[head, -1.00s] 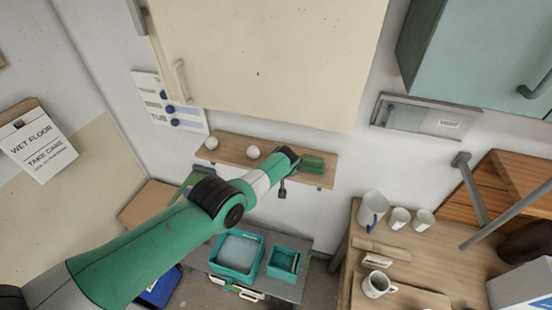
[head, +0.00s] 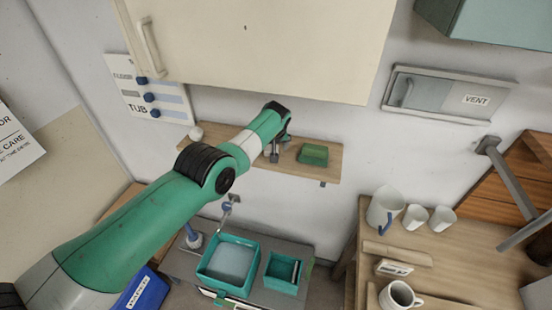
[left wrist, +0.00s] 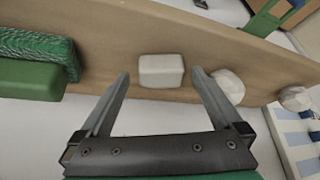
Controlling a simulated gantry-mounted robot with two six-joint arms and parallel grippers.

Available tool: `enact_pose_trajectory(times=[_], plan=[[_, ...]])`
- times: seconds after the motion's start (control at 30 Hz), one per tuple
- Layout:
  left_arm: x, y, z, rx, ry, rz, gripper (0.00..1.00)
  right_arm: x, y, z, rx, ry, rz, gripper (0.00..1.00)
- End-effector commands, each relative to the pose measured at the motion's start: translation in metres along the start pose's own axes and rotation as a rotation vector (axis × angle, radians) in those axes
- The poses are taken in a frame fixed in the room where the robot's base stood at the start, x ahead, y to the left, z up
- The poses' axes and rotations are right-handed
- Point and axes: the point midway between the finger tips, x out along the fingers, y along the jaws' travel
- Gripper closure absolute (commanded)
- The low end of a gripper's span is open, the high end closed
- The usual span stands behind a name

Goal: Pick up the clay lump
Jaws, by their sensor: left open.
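My left gripper (head: 273,154) is over the wooden wall shelf, open and empty. In the left wrist view a pale, round-edged block (left wrist: 161,70) sits on the shelf in line with the gap between its fingers, a little beyond the tips. A whitish rounded lump (left wrist: 229,86) is beside the right finger, and another (left wrist: 295,98) lies further right. In the head view one white lump (head: 196,132) shows at the shelf's left end; my arm hides part of the shelf. I cannot tell for sure which pale piece is the clay lump. My right gripper is not in view.
A green block (head: 313,154) lies on the shelf (head: 328,173) right of the gripper; the wrist view shows two green pieces. A cream cabinet (head: 270,50) hangs above. Teal tubs (head: 256,245) stand below, and mugs (head: 414,217) on the right-hand table.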

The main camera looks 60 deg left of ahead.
Motion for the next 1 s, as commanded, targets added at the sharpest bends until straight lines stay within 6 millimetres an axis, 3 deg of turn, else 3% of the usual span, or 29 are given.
enact_pose_trajectory(times=[0.03,0.33,0.8,1.0], plan=[[0.007,-0.0017,0.0021,-0.003,0.001,-0.001,0.0,-0.0072,0.0001,0.0064,0.0,0.001,0.0,0.0],[0.0048,-0.0031,-0.0004,-0.004,0.001,-0.002,0.02,-0.0061,0.0001,0.0051,0.0,0.001,0.0,0.0],[0.0052,-0.0029,0.0,-0.003,0.001,-0.002,0.86,-0.0061,0.0001,0.0053,0.0,0.001,0.0,0.0],[0.005,-0.0028,-0.0001,-0.003,0.001,-0.001,0.89,-0.0061,0.0,0.0053,0.0,0.001,0.0,0.0]])
